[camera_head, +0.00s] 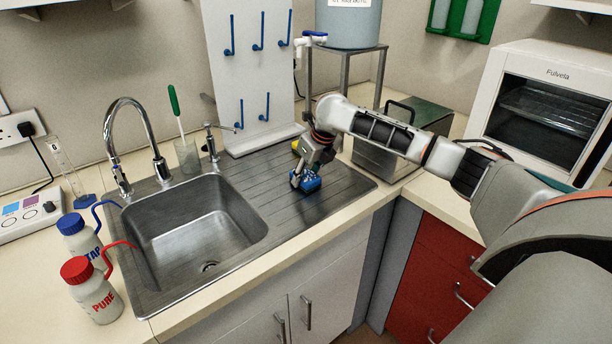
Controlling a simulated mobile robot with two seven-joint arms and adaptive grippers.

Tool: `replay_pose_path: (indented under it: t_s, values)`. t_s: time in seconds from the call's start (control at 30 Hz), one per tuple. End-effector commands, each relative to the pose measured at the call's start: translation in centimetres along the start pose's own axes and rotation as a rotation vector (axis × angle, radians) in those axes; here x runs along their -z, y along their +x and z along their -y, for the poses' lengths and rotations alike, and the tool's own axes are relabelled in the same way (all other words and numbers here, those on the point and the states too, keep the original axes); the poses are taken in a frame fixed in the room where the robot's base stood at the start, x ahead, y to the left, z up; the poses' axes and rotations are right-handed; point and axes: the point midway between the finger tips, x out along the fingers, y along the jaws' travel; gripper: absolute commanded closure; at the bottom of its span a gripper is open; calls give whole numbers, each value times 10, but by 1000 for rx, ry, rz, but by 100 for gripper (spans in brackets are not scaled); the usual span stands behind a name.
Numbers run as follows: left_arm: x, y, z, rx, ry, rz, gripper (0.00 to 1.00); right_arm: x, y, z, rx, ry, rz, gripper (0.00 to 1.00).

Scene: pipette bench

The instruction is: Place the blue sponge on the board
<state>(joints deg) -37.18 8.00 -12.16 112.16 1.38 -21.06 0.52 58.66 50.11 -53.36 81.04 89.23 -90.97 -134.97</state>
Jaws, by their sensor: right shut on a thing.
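The blue sponge (311,184) is at my right gripper, over the ribbed metal draining board (340,187) to the right of the sink basin. My right gripper (300,182) points down and is shut on the sponge, covering part of it. The sponge is at or very close to the board's surface; I cannot tell whether it touches. A white upright board with blue pegs (242,85) stands behind the draining board. My left gripper is not in view.
The sink basin (197,224) with its tap (128,125) lies left. A small yellow item (295,146) sits behind the gripper. A metal box (392,150) stands to the right. Two wash bottles (92,290) stand front left. The draining board's front part is clear.

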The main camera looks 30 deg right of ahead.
Motion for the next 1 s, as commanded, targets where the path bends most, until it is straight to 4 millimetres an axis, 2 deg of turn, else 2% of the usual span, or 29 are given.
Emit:
replay_pose_path:
  t_s: [0.2,0.23,0.27,0.3,0.67,0.83,1.0]
  values:
    - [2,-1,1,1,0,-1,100,1,2,0,0,0,-1,77]
    - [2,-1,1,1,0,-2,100,1,2,0,0,-1,0,53]
    - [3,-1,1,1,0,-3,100,1,2,0,0,-1,0,45]
    - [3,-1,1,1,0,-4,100,1,2,0,0,-1,0,44]
    - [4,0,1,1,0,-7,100,0,0,0,0,0,1,44]
    - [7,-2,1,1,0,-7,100,-2,-21,0,1,-1,3,44]
    - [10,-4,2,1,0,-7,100,-2,-57,1,2,-1,4,44]
